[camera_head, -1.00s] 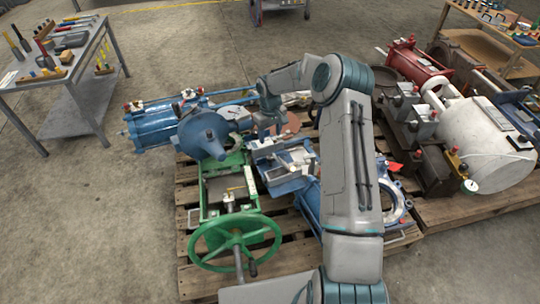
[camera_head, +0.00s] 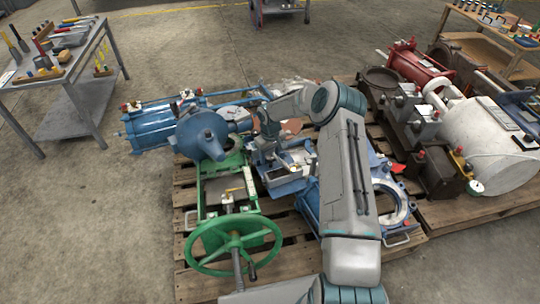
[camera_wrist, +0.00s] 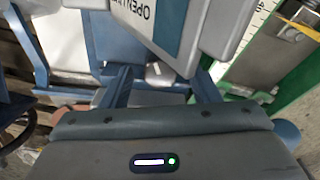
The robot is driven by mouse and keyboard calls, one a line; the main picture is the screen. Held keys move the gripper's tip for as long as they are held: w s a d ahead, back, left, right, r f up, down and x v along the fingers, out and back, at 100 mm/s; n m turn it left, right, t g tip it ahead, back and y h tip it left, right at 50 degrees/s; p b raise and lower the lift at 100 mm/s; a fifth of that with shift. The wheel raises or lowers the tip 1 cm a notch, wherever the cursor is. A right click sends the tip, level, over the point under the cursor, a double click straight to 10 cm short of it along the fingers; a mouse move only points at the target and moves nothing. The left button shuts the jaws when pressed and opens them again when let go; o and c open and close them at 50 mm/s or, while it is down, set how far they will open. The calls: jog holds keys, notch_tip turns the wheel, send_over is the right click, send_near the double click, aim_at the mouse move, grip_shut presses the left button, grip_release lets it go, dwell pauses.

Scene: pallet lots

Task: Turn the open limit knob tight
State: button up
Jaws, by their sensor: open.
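In the wrist view a grey box carries a white label (camera_wrist: 158,20) reading "OPEN", upside down and cut off by the top edge. My gripper (camera_wrist: 160,85) is open, its two dark blue fingers pointing toward this box. A small pale piece lies between the fingers; I cannot tell whether it is the open limit knob. The knob is not clearly visible in either view. In the head view my gripper (camera_head: 268,143) is over the blue-grey unit (camera_head: 288,186) in the middle of the pallet, small and partly hidden by my arm.
A green frame with a handwheel (camera_head: 234,243) stands at the front left of the pallet (camera_head: 183,222). A blue valve actuator (camera_head: 160,133) lies behind it. A blue ring flange (camera_head: 400,207) lies to the right. Red and white equipment (camera_head: 480,135) fills the right pallet.

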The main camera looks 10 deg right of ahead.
aim_at(269, 157)
jog(key=c, duration=1)
jog(key=shift+o, duration=0.2)
jog(key=shift+m, duration=2.4)
jog(key=o, duration=1)
jog(key=shift+c, duration=0.2)
notch_tip(269, 157, up, 14)
jog(key=p, duration=0.4)
jog(key=shift+a, duration=0.25)
jog(key=shift+f, duration=0.1)
